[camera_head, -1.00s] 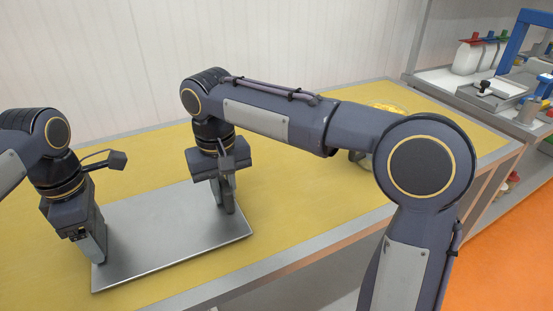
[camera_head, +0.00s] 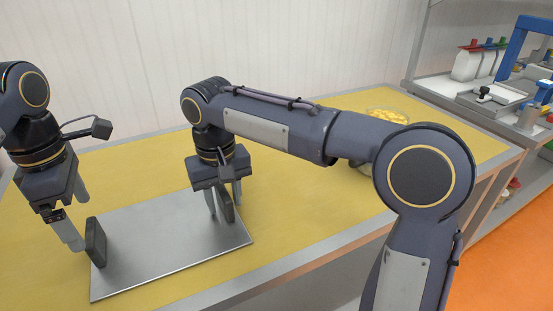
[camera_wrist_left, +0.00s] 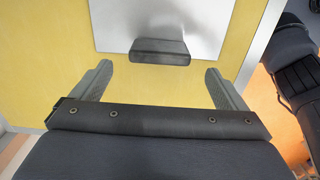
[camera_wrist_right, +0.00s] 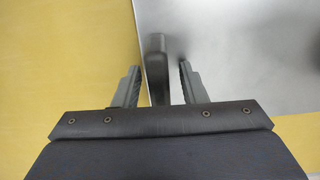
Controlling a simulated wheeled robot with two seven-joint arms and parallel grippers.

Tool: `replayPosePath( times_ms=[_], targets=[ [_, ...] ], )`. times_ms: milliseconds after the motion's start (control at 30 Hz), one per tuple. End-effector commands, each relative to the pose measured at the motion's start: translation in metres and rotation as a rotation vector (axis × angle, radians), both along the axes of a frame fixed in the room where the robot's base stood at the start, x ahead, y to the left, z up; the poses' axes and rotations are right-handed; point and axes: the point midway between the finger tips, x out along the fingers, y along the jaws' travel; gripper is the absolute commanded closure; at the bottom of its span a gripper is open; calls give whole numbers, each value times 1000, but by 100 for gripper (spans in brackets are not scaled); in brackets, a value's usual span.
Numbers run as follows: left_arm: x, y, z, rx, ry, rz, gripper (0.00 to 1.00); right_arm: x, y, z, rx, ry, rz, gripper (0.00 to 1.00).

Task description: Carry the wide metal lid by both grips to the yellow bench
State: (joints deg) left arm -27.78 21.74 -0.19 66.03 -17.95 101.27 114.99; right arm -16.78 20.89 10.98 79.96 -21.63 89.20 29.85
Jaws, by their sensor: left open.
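The wide metal lid (camera_head: 170,243) lies flat on the yellow bench (camera_head: 300,190). Its dark left grip (camera_head: 97,243) stands upright near the lid's left edge; it also shows in the left wrist view (camera_wrist_left: 160,51). My left gripper (camera_head: 77,217) is open and empty, raised and drawn back from that grip. The lid's right grip (camera_wrist_right: 156,62) stands between the fingers of my right gripper (camera_wrist_right: 160,76), with gaps visible on both sides. In the head view this grip (camera_head: 227,208) is partly covered by the right fingers.
A clear bowl of yellow pieces (camera_head: 387,115) stands at the bench's far right, partly behind my right arm. A shelf (camera_head: 470,95) with bottles and a blue-framed device stands beyond. Bare bench lies right of the lid.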

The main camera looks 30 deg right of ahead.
Motion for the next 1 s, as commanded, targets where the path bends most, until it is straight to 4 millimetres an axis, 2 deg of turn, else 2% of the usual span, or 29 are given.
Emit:
replayPosePath(
  times_ms=[100, 200, 367, 467, 567, 800, 1000],
  targets=[
    [0, 0, 23, -1, -2, 0, 6, 0, 0, 0, 0, 0, 0, 62],
    [1, -1, 36, 0, -1, 0, 6, 0, 0, 0, 0, 0, 0, 62],
    [0, 0, 46, 0, 1, 0, 6, 0, 0, 1, 0, -1, 0, 62],
    [0, 0, 48, 1, 2, 0, 6, 1, 0, 9, 1, -2, 0, 62],
    [0, 0, 47, 1, 2, 0, 6, 1, 0, 25, 2, -4, -1, 62],
    [0, 0, 47, 0, 2, 0, 6, 1, 1, 78, 2, -4, 1, 62],
    [0, 0, 47, 0, 2, 0, 6, 1, 1, 109, 1, -2, 1, 62]
  ],
)
